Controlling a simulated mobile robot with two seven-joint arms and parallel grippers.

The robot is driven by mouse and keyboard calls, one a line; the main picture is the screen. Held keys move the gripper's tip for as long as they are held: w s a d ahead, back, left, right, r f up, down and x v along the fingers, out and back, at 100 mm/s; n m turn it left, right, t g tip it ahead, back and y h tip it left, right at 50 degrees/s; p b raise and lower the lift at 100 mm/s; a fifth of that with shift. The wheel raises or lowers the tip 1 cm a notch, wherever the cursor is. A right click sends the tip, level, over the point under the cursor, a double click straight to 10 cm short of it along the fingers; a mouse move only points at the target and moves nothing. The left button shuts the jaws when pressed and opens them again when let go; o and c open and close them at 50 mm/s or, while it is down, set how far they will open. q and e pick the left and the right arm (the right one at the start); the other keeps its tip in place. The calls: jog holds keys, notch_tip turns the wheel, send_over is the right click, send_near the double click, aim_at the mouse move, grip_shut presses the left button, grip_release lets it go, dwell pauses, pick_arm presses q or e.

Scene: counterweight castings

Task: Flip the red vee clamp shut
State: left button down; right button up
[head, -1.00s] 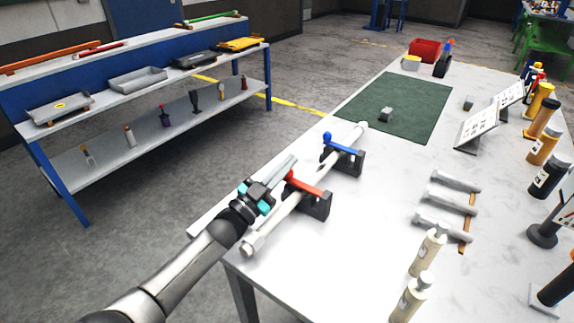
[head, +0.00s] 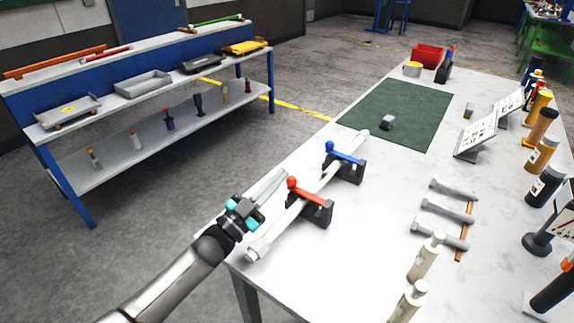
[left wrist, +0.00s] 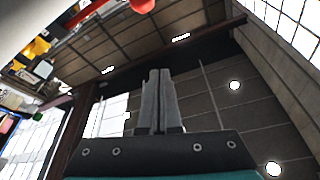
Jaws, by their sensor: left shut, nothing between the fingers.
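The red vee clamp (head: 312,195) sits on a black block (head: 316,214) near the left edge of the white table. Its red lever lies across the pale pipe (head: 272,234), with the round knob at the pipe's left side. My left gripper (head: 286,173) is shut and empty. Its fingers point up and right, just left of and above the red knob; a small gap seems to show. In the left wrist view a red knob (left wrist: 143,5) shows at the top edge, beyond the closed fingers (left wrist: 157,100). My right gripper is out of view.
A blue clamp (head: 345,155) lies across the same pipe farther back. A green mat (head: 400,112) with a small grey block is behind it. The tabletop between is clear.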

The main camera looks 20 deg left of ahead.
pick_arm(q)
jog(key=shift+d+v, duration=0.15)
jog(key=shift+v, duration=1)
jog(key=shift+d+v, duration=0.1)
jog(key=shift+v, duration=1.05)
jog(key=shift+s, duration=0.1)
